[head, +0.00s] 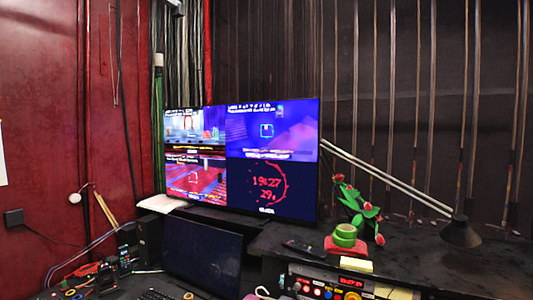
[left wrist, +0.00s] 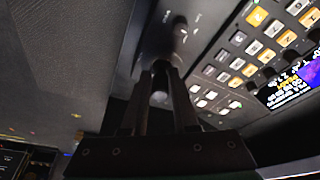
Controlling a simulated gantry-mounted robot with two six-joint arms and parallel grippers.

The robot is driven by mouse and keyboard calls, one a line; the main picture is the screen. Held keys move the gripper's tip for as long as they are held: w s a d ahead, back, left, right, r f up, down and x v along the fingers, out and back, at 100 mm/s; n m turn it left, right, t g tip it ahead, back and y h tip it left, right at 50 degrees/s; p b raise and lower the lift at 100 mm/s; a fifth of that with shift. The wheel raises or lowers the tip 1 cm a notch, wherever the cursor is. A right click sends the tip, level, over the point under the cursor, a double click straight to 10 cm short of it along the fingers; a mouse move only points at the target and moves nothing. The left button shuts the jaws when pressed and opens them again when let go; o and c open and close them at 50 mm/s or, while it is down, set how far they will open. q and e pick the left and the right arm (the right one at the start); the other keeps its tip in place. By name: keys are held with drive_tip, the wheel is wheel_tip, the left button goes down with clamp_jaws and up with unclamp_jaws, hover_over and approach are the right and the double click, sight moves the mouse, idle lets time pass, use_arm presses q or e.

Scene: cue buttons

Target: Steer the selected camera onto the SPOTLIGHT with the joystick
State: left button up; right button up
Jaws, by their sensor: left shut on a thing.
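My left gripper (left wrist: 163,85) shows in the left wrist view, its two dark fingers closed around the joystick (left wrist: 179,28). The large monitor (head: 322,150) in the head view is split into panes. Its upper left and lower left panes show camera pictures, and its upper right pane shows a blue-purple picture with a small square outline. The spotlight cannot be made out for certain. Neither gripper shows in the head view.
Lit white and orange buttons (left wrist: 237,64) and a small screen (left wrist: 290,84) lie right of the joystick.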

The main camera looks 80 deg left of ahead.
use_arm(q)
drive_tip(key=shift+o, duration=0.2)
drive_tip(key=shift+w+d, duration=0.2)
drive_tip(key=shift+w, duration=0.1)
idle(0.5)
idle(0.8)
drive_tip(key=o, duration=0.6)
wheel_tip(320, 180, up, 8)
drive_tip(key=p, duration=0.7)
drive_tip(key=shift+f, duration=0.15)
drive_tip(key=shift+f, duration=0.1)
